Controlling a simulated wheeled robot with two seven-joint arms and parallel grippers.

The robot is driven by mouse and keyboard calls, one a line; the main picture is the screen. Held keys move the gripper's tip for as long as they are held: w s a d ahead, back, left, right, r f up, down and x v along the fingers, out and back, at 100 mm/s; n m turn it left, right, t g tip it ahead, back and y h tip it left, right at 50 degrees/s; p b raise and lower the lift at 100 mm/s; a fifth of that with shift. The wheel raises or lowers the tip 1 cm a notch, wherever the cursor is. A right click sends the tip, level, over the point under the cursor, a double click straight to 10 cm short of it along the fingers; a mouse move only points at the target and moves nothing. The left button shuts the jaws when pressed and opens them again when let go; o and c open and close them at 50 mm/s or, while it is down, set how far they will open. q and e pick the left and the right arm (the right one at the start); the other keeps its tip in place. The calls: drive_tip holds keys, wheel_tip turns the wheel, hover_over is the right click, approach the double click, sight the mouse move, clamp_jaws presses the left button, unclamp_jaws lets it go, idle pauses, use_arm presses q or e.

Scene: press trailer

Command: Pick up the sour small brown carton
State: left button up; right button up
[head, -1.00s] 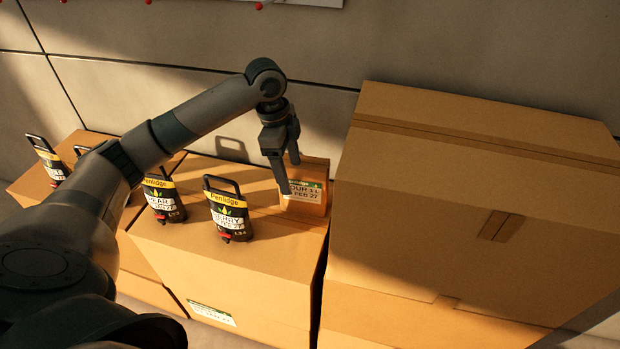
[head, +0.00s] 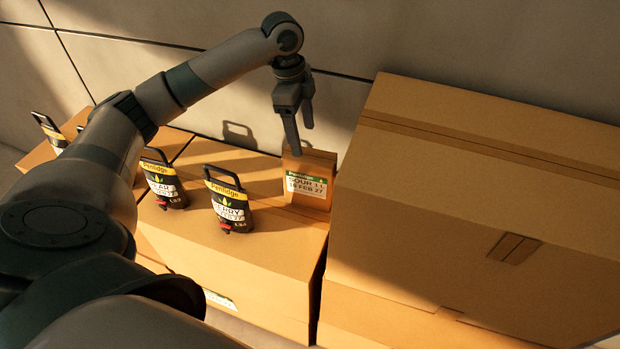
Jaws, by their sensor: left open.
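The small brown carton (head: 309,180) stands upright on top of a large cardboard box, near its back right corner. Its label shows a green band and the word "SOUR". My left gripper (head: 302,142) is open and points down at the carton's top edge. One finger overlaps the carton's top left in the picture; the other is behind and to the right. I cannot tell whether a finger touches the carton. My right gripper is not in view.
Black handled Penlidge packs, one (head: 229,200) left of the carton and another (head: 163,180) further left, stand on the boxes. A taller cardboard box (head: 470,200) rises close on the right. A wall is behind.

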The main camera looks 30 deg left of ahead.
sight(307, 156)
use_arm(q)
drive_tip(key=f+p, duration=0.1)
drive_tip(key=f, duration=0.2)
drive_tip(key=d+f, duration=0.1)
drive_tip(key=f, duration=0.3)
drive_tip(key=f+p, duration=0.1)
drive_tip(key=f, duration=0.2)
drive_tip(key=shift+w+d+f+p, duration=0.15)
drive_tip(key=shift+w+d+p, duration=0.1)
drive_tip(key=shift+p, duration=0.05)
drive_tip(key=shift+f, duration=0.65)
drive_tip(key=shift+w+d+f+p, duration=0.1)
drive_tip(key=shift+d+f+p, duration=0.05)
drive_tip(key=shift+f+p, duration=0.55)
drive_tip(key=shift+w+d+f+p, duration=0.15)
drive_tip(key=shift+f+p, duration=0.35)
drive_tip(key=shift+f, duration=1.35)
